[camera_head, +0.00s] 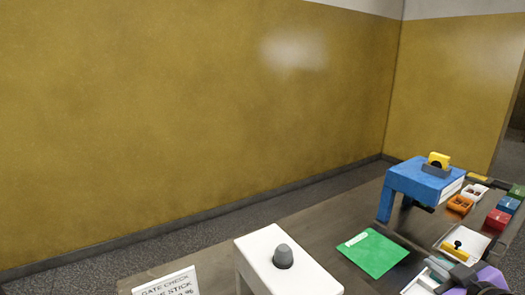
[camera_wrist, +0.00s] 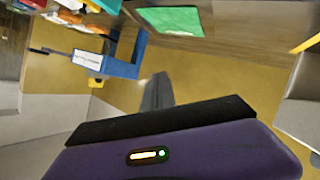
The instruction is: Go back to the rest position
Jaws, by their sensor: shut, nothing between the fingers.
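My gripper (camera_wrist: 157,88) shows in the wrist view as grey fingers, closed together with nothing between them, beyond a dark bar and my purple hand. It points at open space and touches nothing that I can see. In the head view, a purple and dark part of my arm shows at the lower right corner, over the near right part of the table (camera_head: 330,225). The fingers are hard to make out there.
A blue stand (camera_head: 420,182) with a yellow-topped device, a green sheet (camera_head: 373,252), small bins (camera_head: 460,204) and a white tray (camera_head: 462,243) are at the right. A white block with a grey knob (camera_head: 283,256) and a sign (camera_head: 168,284) are in front.

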